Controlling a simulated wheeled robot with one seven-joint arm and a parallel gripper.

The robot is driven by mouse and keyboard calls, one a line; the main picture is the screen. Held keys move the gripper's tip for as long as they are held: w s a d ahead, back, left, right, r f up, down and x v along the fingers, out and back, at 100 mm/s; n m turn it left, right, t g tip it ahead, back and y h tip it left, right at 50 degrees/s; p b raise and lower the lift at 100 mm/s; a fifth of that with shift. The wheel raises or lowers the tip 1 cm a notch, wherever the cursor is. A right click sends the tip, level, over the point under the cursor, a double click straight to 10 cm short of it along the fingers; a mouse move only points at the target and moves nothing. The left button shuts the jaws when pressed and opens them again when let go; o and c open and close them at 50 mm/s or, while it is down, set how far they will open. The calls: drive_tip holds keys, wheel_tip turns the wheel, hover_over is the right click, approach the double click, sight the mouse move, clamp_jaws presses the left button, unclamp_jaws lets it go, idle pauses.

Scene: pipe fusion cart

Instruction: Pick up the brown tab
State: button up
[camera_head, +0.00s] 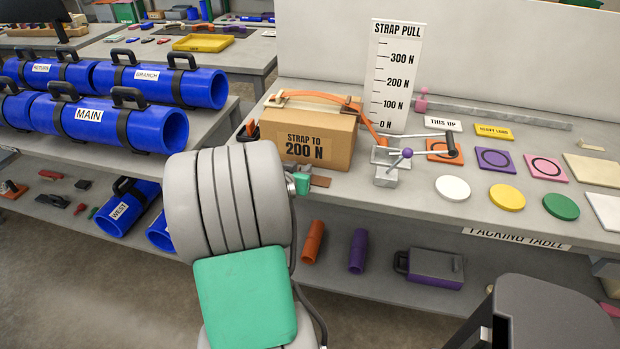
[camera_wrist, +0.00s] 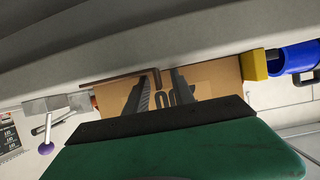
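The brown tab (camera_head: 320,181) shows in the head view as a small flat piece at the table's front edge, before the carton and just right of my wrist. In the wrist view a thin brown strip (camera_wrist: 122,78) lies along the table edge beyond the fingertips, probably the same tab. My gripper (camera_wrist: 159,76) has its two dark fingers apart, pointing toward the table edge and the carton front. No held object is clear between them, and contact with the tab cannot be told.
The carton (camera_head: 338,151) marked "STRAP TO 200 N" stands behind the tab, with an orange strap (camera_head: 371,122) over it. A metal clamp with a purple knob (camera_head: 392,172) stands to its right. Blue pipes (camera_head: 118,125) lie on the left rack. A lower shelf (camera_head: 400,292) runs below the table.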

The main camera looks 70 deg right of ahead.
clamp_jaws()
idle(0.7)
